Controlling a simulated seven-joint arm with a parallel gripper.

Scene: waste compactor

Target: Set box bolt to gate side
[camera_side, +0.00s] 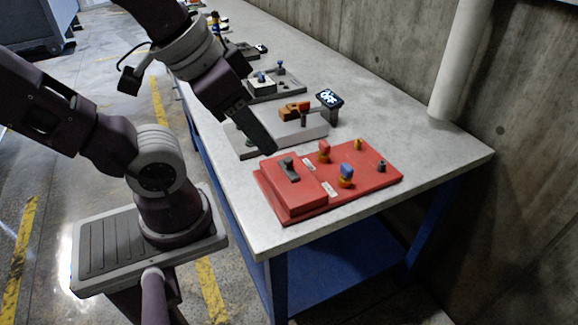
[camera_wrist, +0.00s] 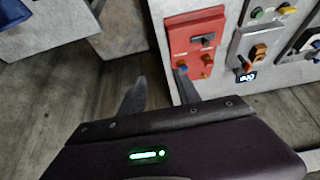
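A red panel (camera_side: 350,190) with a raised red box lies on the near end of the bench. On that box a dark grey bolt-like handle (camera_side: 290,170) sits in a short slot; I take it for the box bolt. It also shows in the wrist view (camera_wrist: 204,40). White labels (camera_side: 330,189) lie beside the box, too small to read, so I cannot tell which side is the gate side. My gripper (camera_wrist: 160,82) has its two fingers apart with nothing between them. In the side view its dark finger end hangs near the box's far left corner, apart from the bolt.
The red panel also carries a red-and-orange knob (camera_side: 324,150), a blue knob (camera_side: 346,174), a yellow knob (camera_side: 358,145) and a dark peg (camera_side: 381,165). Behind it stand a grey panel with an orange handle (camera_side: 294,110) and a small display (camera_side: 330,98). The bench's front right is clear.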

